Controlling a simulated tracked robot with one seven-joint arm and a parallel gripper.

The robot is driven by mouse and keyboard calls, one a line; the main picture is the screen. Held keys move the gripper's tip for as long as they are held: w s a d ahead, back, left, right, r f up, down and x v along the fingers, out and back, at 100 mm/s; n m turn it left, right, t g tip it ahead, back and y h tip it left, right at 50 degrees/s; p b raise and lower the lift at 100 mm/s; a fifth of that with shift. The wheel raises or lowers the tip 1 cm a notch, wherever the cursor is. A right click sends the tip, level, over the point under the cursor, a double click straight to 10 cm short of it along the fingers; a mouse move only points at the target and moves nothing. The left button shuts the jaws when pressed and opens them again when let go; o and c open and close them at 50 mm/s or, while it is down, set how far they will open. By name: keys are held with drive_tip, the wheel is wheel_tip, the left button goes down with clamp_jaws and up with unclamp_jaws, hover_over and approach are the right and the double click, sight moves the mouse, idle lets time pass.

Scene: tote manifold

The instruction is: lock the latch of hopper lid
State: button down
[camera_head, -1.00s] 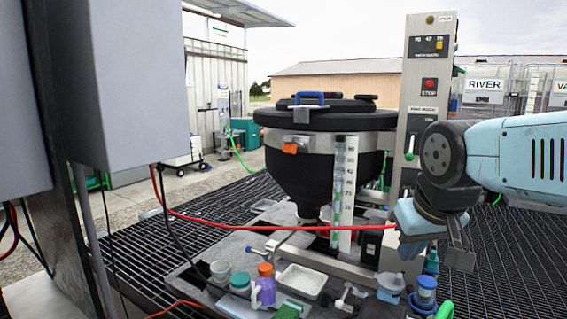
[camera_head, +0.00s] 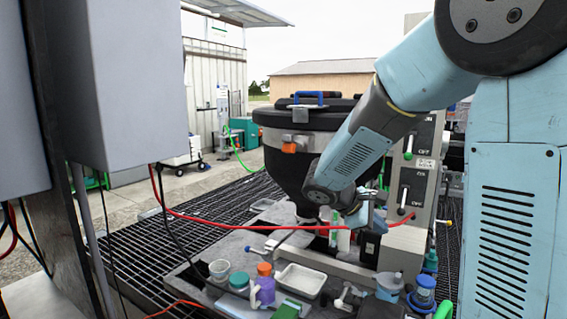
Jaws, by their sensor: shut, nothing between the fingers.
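The black hopper (camera_head: 285,175) stands at the centre, with its dark lid (camera_head: 340,113) on top and a blue handle (camera_head: 308,95) on the lid. A grey metal tab (camera_head: 300,115) hangs over the lid's front rim. Below it, an orange latch piece (camera_head: 289,148) sits on the hopper's steel band. My gripper (camera_head: 355,218) is low in front of the hopper's right side, below and to the right of the latch and apart from it. It is shut and empty; its fingertips are hard to make out. My arm hides the hopper's right side.
A red hose (camera_head: 215,219) crosses in front of the hopper. The bench below holds a white tray (camera_head: 300,280), a purple bottle (camera_head: 265,287) and several cups. A control column (camera_head: 415,165) stands at right, partly hidden. A grey cabinet (camera_head: 128,85) fills the left.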

drive_tip(key=w+a+n+t+h, duration=0.5)
drive_tip(key=w+a+n+t, duration=0.3)
drive_tip(key=w+a, duration=0.4)
drive_tip(key=w+a+r+n+t+y, duration=0.1)
drive_tip(key=a+n+t, duration=0.3)
drive_tip(key=a, duration=0.4)
drive_tip(key=w+a+r+n+t+y, duration=0.1)
drive_tip(key=w+a+n+t, duration=0.2)
drive_tip(key=a+n+t, duration=0.2)
drive_tip(key=a+n, duration=0.1)
drive_tip(key=a, duration=0.2)
drive_tip(key=shift+a+r, duration=0.3)
drive_tip(key=shift+a, duration=0.05)
approach(291, 147)
drive_tip(key=w+d+f, duration=0.2)
drive_tip(key=w+f, duration=0.2)
drive_tip(key=w, duration=0.1)
drive_tip(key=shift+w+d+r, duration=0.1)
drive_tip(key=shift+w+r, duration=0.05)
drive_tip(key=shift+r, duration=0.85)
drive_tip(key=shift+w+d+r, duration=0.1)
drive_tip(key=shift+r, duration=0.9)
